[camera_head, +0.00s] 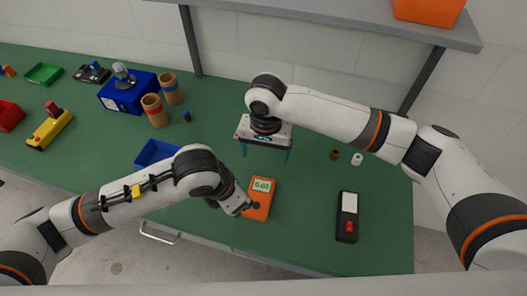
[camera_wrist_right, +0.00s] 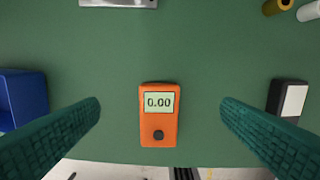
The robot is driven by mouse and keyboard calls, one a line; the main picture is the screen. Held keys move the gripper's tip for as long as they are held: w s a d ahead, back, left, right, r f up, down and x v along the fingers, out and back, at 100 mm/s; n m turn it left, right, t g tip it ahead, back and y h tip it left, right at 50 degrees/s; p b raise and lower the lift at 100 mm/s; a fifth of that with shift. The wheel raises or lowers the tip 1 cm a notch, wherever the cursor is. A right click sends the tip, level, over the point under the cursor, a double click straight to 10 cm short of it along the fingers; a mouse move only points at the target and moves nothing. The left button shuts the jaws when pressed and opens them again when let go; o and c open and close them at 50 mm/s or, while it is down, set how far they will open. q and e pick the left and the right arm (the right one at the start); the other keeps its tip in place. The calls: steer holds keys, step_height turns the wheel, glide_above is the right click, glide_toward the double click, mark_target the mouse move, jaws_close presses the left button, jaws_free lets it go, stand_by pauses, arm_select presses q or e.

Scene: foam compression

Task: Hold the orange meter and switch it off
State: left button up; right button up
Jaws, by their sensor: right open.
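The orange meter (camera_head: 258,206) lies on the green table near its front edge. In the right wrist view the meter (camera_wrist_right: 148,128) lies between my fingers in the picture, its lit display reading 0.00 above a dark round knob (camera_wrist_right: 158,135). My right gripper (camera_head: 266,153) is open and empty, above the table and behind the meter, pointing down. My left gripper (camera_head: 240,204) is low beside the meter's lower left side. Its fingers are small and partly hidden, so I cannot tell their opening or whether they touch the meter.
A black device with a red button (camera_head: 347,226) lies to the right. A blue bin (camera_head: 152,153) is left, partly behind my left arm. Table between meter and black device is clear.

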mark_target(264, 179)
steer(key=f, duration=1.1)
steer(key=shift+s+a+f, duration=0.2)
steer(key=shift+s+f, duration=0.15)
steer(key=shift+f, duration=0.05)
steer(key=shift+c, duration=0.6)
steer(key=c, duration=0.9)
arm_select(q)
steer(key=shift+c, duration=0.6)
arm_select(e)
steer(key=shift+c, duration=0.9)
arm_select(q)
jaws_close()
steer(key=shift+d, duration=0.1)
